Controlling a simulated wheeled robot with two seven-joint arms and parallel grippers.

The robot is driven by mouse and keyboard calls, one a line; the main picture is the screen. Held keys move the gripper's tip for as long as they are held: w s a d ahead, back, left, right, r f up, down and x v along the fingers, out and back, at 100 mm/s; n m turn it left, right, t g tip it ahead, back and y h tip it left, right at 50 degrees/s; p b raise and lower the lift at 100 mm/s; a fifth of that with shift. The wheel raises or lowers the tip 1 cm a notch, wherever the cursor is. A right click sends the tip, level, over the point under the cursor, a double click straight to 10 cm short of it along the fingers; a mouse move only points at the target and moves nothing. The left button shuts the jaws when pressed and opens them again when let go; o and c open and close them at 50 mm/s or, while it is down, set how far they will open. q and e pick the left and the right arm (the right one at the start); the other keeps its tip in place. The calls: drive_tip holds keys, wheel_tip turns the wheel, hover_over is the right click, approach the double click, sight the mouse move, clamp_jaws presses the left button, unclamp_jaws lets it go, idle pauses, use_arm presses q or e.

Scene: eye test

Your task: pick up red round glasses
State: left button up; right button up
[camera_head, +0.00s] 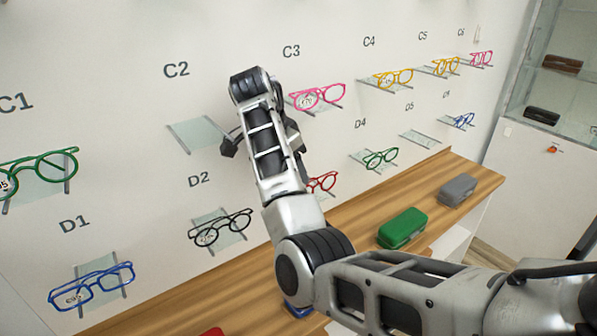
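Red glasses (323,182) sit on the wall in the lower row, right of the black glasses. My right forearm covers their left part, so I cannot tell their full shape. My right arm comes in from the right and bends up in front of the wall. A dark tip of my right gripper (230,147) shows left of the forearm, by the empty C2 shelf. The wrist hides much of the gripper, so its opening is unclear. It is above and left of the red glasses, apart from them. My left gripper is out of view.
Pink glasses (318,96) are above the red ones. Black (221,228), blue (92,287) and dark green (381,158) glasses share the lower row. The C2 shelf (200,134) is empty. A green case (402,228) and a grey case (457,190) lie on the wooden counter (430,203).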

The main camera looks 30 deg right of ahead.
sight(313, 185)
drive_tip(key=shift+w+b+x, duration=0.25)
drive_tip(key=shift+b+x, duration=0.15)
drive_tip(key=shift+x, duration=0.7)
drive_tip(key=shift+s+d+f, duration=0.1)
drive_tip(key=shift+s+f, duration=0.05)
drive_tip(key=shift+f, duration=0.15)
drive_tip(key=shift+p+x, duration=0.65)
drive_tip(key=shift+x, duration=1.6)
drive_tip(key=c, duration=1)
